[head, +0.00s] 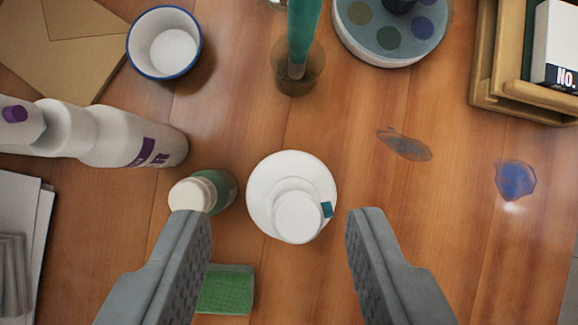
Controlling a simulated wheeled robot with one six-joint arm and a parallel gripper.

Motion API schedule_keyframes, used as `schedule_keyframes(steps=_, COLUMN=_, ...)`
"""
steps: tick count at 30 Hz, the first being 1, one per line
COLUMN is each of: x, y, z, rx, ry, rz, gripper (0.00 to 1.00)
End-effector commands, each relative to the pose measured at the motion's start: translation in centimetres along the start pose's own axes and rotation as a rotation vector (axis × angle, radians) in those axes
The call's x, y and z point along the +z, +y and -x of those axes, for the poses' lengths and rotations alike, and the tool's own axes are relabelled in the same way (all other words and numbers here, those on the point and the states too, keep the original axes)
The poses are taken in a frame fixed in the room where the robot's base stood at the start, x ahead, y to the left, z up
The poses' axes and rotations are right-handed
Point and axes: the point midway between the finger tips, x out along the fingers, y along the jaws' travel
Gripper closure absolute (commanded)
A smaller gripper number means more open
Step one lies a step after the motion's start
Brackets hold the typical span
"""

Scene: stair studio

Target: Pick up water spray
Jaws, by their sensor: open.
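My gripper (276,214) is open, its two grey fingers reaching in from the bottom of the head view. A white round-shouldered bottle (262,190) with a small teal mark at its top stands between and slightly beyond the fingertips, seen from above. The fingers do not appear to touch it. Another white bottle (110,135) with purple lettering and a purple part at its top is at the left edge, partly cut off. I cannot tell for sure which one is the water spray.
A small green bottle with a pale cap (192,195) is close by the left fingertip. A green sponge (228,290) lies below it. A blue-rimmed cup (165,42), a brush jar (297,75), a paint palette (352,48) and a wooden tray (487,60) stand farther back.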

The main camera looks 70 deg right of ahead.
Motion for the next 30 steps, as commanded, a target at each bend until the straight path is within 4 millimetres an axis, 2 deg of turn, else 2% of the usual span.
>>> schedule_keyframes(steps=5, x=0.1, y=0.2, z=-1.0, rx=0.001, ry=-0.002, rz=0.0, gripper=0.57)
schedule_keyframes(steps=15, x=0.1, y=0.7, z=-5.1, rx=0.001, ry=-0.003, rz=0.0, gripper=0.57)
schedule_keyframes(steps=22, x=0.1, y=0.7, z=-5.3, rx=0.0, ry=0.0, rz=0.0, gripper=0.57)
schedule_keyframes(steps=23, x=0.1, y=0.7, z=-5.3, rx=0.0, ry=0.0, rz=0.0, gripper=0.59)
schedule_keyframes(steps=29, x=0.1, y=0.7, z=-5.3, rx=0.0, ry=-0.001, rz=0.0, gripper=0.98)
schedule_keyframes(steps=30, x=0.1, y=0.7, z=-5.3, rx=0.0, ry=-0.001, rz=0.0, gripper=1.0)
